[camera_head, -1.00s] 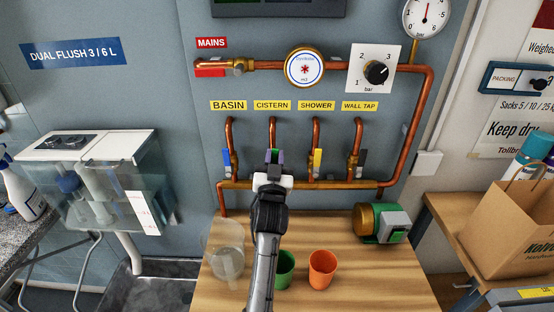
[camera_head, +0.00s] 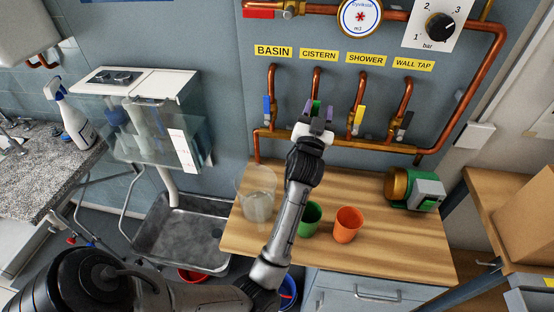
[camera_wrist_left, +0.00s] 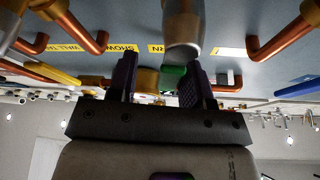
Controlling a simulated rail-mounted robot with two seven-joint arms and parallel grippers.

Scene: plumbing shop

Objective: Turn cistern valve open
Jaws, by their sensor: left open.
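The cistern valve sits on the copper pipe below the yellow CISTERN label (camera_head: 319,55). Its green handle (camera_head: 316,106) shows between the purple fingers of my left gripper (camera_head: 319,111) in the head view. In the left wrist view, my left gripper (camera_wrist_left: 160,80) is open, with the green handle (camera_wrist_left: 172,76) between its fingers, nearer the right one. I cannot tell whether either finger touches it. The gripper hides much of the valve body. My right gripper is not in view.
The blue basin handle (camera_head: 267,109) is left of the gripper, the yellow shower handle (camera_head: 359,115) and dark wall tap handle (camera_head: 404,122) right. On the wooden bench below stand a clear jug (camera_head: 258,200), a green cup (camera_head: 309,217), an orange cup (camera_head: 347,224) and a pump (camera_head: 413,188).

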